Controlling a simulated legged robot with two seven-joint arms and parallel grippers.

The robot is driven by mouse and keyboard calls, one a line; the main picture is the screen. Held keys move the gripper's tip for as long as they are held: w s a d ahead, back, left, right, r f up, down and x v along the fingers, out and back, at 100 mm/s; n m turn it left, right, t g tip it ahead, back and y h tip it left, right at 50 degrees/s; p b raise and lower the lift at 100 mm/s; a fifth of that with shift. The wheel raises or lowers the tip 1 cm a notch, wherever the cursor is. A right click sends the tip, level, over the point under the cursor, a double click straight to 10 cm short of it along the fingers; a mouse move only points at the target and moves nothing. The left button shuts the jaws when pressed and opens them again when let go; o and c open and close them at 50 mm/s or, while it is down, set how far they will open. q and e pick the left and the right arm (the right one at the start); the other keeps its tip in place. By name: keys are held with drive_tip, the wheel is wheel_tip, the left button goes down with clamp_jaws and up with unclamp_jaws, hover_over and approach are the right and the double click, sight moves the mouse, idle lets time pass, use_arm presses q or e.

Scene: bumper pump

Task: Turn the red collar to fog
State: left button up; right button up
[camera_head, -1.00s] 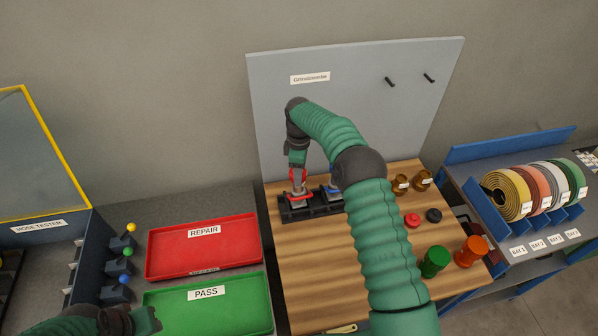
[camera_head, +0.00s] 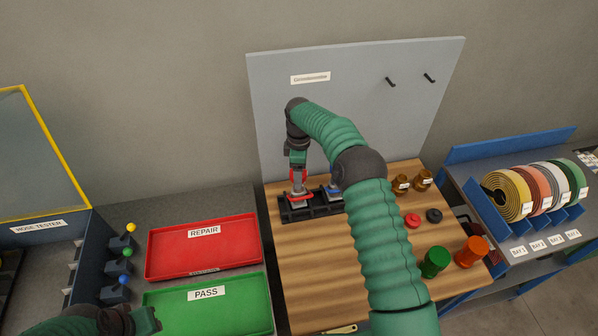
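A nozzle with red parts, including what looks like the red collar (camera_head: 299,197), stands upright in the black rack (camera_head: 318,212) at the back left of the wooden bench. A nozzle with blue parts (camera_head: 334,190) stands to its right, partly hidden by my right arm. My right gripper (camera_head: 298,180) points down at the top of the red nozzle and overlaps it. The fingers and red parts are too small to separate, so I cannot tell whether it is shut. My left gripper (camera_head: 153,319) is at the bottom left, away from the bench, its fingers unclear.
A red REPAIR tray (camera_head: 176,262) and a green PASS tray (camera_head: 236,312) lie left of the bench. Brass fittings (camera_head: 401,184), red and black discs, and green (camera_head: 435,262) and orange (camera_head: 471,251) cylinders stand on the right. The bench's front left is mostly clear.

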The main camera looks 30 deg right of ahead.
wheel_tip(320, 180, up, 9)
drive_tip(key=shift+w+f+b, duration=0.1)
drive_tip(key=shift+w+b, duration=0.05)
drive_tip(key=shift+b, duration=0.9)
wheel_tip(320, 180, up, 8)
drive_tip(key=p, duration=0.3)
drive_tip(key=shift+f, duration=0.1)
